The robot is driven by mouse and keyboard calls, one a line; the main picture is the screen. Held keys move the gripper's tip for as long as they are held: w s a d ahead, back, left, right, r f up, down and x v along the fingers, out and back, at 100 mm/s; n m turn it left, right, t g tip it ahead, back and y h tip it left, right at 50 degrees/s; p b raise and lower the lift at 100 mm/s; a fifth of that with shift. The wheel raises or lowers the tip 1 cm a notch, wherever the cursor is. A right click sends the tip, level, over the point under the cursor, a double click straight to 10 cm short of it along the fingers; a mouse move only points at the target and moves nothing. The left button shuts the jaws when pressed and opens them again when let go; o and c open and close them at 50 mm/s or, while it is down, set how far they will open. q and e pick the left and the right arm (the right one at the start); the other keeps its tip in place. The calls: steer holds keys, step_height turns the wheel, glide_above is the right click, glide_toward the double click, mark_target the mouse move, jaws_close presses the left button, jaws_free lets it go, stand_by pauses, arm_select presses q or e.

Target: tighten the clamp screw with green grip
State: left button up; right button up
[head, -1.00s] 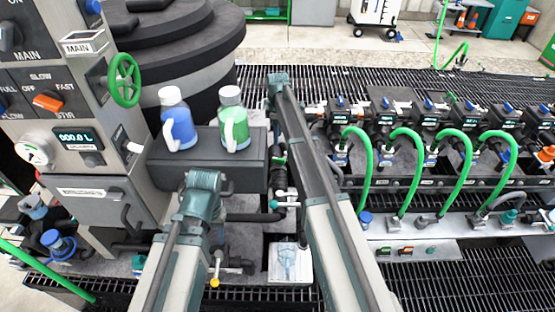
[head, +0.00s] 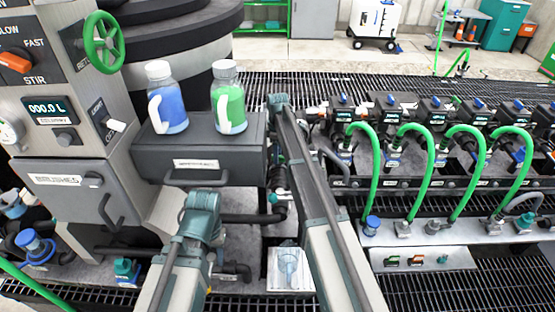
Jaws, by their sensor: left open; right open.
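A clamp screw with a green grip cannot be made out for certain. A small teal-green part (head: 275,198) shows among the dark pipework left of my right arm, but it is too small and covered to identify. My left arm comes in from the lower left and ends in view at a teal joint above the pipes. My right arm reaches further up to a teal joint beside the dark drawer box. The fingers of both grippers are hidden behind or below these arm parts, so no contact with a screw shows.
A dark box (head: 205,163) carries a blue bottle (head: 168,100) and a green bottle (head: 228,100) at left, beside a grey control cabinet (head: 60,150). A manifold with several green hoses (head: 366,185) stands right. A white tray (head: 288,272) lies low between my arms.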

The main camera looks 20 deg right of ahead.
steer(key=shift+c, duration=0.3)
jaws_close()
stand_by(0.3)
